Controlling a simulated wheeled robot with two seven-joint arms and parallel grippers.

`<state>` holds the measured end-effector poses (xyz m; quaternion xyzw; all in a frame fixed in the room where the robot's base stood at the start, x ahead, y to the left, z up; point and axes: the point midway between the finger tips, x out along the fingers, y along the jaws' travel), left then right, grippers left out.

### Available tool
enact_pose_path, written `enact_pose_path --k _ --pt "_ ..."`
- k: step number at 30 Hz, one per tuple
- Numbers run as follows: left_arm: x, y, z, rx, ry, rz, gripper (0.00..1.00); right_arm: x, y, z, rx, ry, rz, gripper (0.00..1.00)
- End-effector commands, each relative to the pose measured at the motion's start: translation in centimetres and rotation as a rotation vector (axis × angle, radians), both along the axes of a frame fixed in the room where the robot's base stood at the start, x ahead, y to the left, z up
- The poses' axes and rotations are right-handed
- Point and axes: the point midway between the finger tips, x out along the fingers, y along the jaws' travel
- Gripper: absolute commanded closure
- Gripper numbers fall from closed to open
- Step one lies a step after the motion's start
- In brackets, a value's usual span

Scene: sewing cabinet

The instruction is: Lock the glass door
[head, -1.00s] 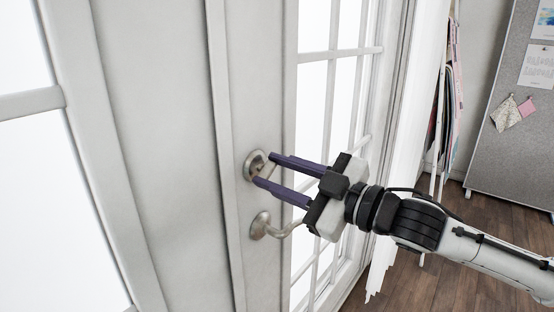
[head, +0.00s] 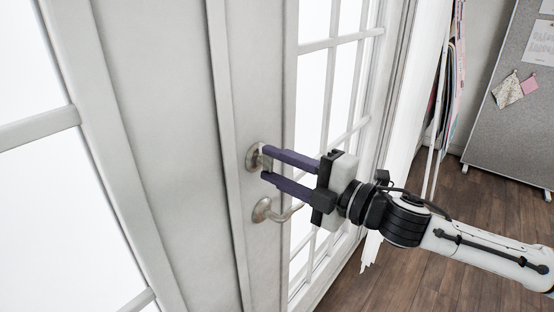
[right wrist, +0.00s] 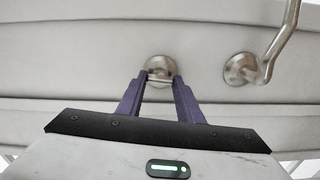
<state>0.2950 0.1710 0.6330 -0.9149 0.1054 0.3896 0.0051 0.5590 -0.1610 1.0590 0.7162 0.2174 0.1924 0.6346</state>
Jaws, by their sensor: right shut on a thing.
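The white glass door (head: 255,270) has a round metal lock (head: 251,158) with a small thumb turn, set above a curved lever handle (head: 262,211). My right gripper (head: 264,162) has its two purple fingers on either side of the thumb turn, shut on it. In the right wrist view the fingertips (right wrist: 160,77) reach the lock (right wrist: 158,64), with the turn between them. The lever handle (right wrist: 240,68) is to the right there, apart from the fingers. My left gripper is not in view.
Glass panes (head: 325,100) with white bars are on the right of the lock. A grey pinboard (head: 520,110) on wheels stands at the far right. The wooden floor (head: 440,270) at the lower right looks clear.

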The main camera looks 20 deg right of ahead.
Motion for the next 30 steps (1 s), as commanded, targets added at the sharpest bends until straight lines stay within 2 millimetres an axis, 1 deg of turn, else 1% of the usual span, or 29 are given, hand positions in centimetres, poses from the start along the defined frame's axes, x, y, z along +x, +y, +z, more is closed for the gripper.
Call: enact_pose_path --k 3,9,25,26,28,30 --pt "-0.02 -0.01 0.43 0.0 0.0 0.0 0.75 -0.04 0.06 0.03 -0.046 -0.03 0.001 0.9" --pt "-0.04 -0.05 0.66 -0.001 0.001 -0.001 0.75 -0.04 0.05 -0.02 -0.093 -0.062 0.001 0.9" --pt "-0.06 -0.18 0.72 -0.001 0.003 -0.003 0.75 -0.04 0.06 -0.08 -0.11 -0.074 0.002 0.9" --pt "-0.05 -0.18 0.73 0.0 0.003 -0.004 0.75 -0.04 0.06 -0.08 -0.11 -0.074 0.002 0.62" --pt "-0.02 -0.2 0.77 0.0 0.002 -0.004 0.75 -0.03 0.05 -0.07 -0.11 -0.073 0.001 0.5" --pt "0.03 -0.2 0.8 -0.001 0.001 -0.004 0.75 -0.03 0.04 -0.07 -0.109 -0.073 0.001 0.48"
